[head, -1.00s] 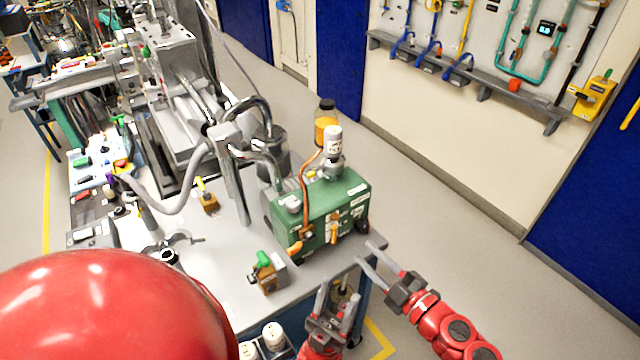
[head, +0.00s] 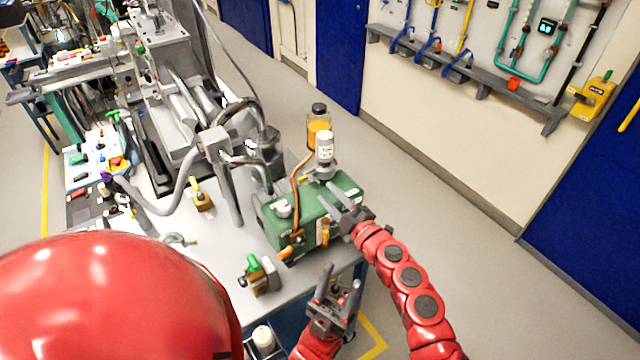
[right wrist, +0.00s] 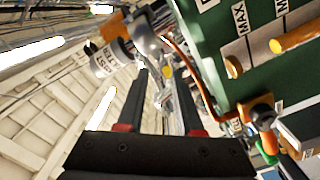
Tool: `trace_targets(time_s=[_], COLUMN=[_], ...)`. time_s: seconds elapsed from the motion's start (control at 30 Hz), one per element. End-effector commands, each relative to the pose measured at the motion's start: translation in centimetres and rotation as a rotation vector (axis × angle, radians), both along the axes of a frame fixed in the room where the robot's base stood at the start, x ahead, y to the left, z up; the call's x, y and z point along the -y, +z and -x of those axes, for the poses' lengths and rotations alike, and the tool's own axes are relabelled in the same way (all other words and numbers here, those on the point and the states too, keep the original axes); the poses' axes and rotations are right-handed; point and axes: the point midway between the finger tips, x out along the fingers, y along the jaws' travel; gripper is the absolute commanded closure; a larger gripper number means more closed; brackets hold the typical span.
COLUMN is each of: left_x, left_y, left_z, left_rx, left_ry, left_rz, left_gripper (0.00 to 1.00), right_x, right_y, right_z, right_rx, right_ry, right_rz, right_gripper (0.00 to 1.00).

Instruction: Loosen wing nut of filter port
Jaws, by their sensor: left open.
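The green pump (head: 345,190) stands on the bench end with a white-topped filter (head: 325,147) upright on its port. In the right wrist view the filter (right wrist: 108,57) lies sideways beside a metal clamp (right wrist: 147,42). The clamp's metallic wing nut (right wrist: 165,98) shows between and beyond my right fingers; I see no contact. My right gripper (head: 330,193) is open over the pump's top, below the filter; its parted fingers also show in the right wrist view (right wrist: 163,82). My left gripper (head: 335,284) is open and empty, fingers up, at the bench's front edge.
An amber bottle (head: 318,120) stands behind the filter. An orange hose (head: 297,185) runs down the pump's side. A green-handled valve (head: 258,275) sits on the bench, left of my left gripper. Grey hoses and a post stand left of the pump. Floor to the right is clear.

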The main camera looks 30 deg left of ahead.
Motion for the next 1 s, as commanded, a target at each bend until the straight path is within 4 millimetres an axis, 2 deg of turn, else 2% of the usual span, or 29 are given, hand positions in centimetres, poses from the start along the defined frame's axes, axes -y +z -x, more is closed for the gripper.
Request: trace_targets(time_s=[0.1,0.3,0.5,0.77,0.93,0.97,1.0], left_x=[0.0,0.0,0.0,0.0,0.0,0.0,0.0], left_y=[0.1,0.0,0.0,0.0,0.0,0.0,0.0], left_z=[0.0,0.0,0.0,0.0,0.0,0.0,0.0], left_rx=[0.000,0.000,0.000,0.000,0.000,0.000,0.000], left_ry=[0.000,0.000,0.000,0.000,0.000,0.000,0.000], left_rz=[0.000,0.000,0.000,0.000,0.000,0.000,0.000], left_gripper=[0.50,0.50,0.50,0.50,0.50,0.50,0.50], right_x=[-1.8,-3.4,-4.2,-4.2,-4.2,-4.2,-4.2], right_y=[0.1,0.0,0.1,0.0,0.0,0.0,0.0], right_z=[-0.5,-1.3,-1.5,-1.5,-1.5,-1.5,-1.5], right_rx=[-0.004,-0.003,0.000,0.000,-0.001,-0.001,-0.001], right_ry=[0.004,0.001,0.004,0.004,0.004,0.004,0.004], right_rz=[-0.003,-0.002,-0.002,-0.001,-0.001,-0.001,-0.001], right_gripper=[0.65,0.65,0.65,0.65,0.96,1.00,1.00])
